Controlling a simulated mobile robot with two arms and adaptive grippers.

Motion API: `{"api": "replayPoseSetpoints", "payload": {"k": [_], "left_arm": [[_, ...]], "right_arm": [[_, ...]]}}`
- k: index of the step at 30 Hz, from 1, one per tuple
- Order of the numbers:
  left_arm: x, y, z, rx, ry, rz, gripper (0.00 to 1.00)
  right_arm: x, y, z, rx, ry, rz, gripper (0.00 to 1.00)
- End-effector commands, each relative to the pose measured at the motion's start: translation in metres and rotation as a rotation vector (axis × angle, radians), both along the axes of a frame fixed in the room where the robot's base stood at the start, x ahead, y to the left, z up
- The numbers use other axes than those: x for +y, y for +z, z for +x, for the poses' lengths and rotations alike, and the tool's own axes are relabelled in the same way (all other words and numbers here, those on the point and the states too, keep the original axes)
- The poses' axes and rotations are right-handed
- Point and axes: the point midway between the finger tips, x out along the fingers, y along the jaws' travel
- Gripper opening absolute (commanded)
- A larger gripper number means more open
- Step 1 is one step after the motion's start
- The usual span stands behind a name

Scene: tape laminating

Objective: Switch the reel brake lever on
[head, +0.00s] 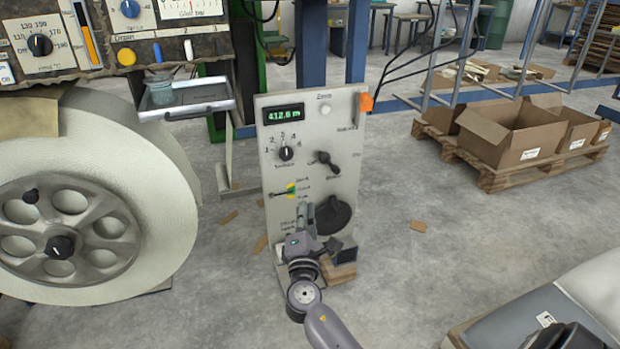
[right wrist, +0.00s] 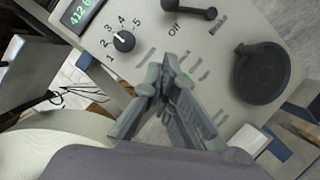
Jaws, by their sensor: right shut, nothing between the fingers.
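The reel brake lever (head: 325,158) is a small black crank-like handle on the upright grey control panel (head: 340,120). In the right wrist view the lever (right wrist: 188,8) sits at the top edge, with "Off" printed below its left end and "Brake" near its right. My right gripper (head: 307,212) is shut and empty in front of the panel's lower part, below the lever and apart from it. In the right wrist view its fingertips (right wrist: 167,70) meet and cover part of the panel. My left gripper is not in view.
The panel also carries a green display (head: 283,114), a numbered selector knob (head: 286,153) and a large black round knob (head: 328,215) close to my right gripper. A big white reel (head: 150,165) stands left.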

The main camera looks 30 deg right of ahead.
Motion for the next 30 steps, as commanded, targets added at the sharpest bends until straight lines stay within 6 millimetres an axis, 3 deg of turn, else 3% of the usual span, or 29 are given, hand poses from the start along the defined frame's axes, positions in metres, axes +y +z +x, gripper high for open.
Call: {"api": "replayPoseSetpoints", "payload": {"k": [13,27,30], "left_arm": [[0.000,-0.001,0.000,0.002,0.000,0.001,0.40],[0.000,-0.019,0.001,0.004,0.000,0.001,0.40],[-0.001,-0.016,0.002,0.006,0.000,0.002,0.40]], "right_arm": [[-0.005,0.002,0.010,-0.001,0.001,0.000,0.00],[-0.055,0.017,0.087,-0.002,0.000,0.002,0.00],[-0.071,0.025,0.088,0.001,0.000,0.001,0.00]]}}
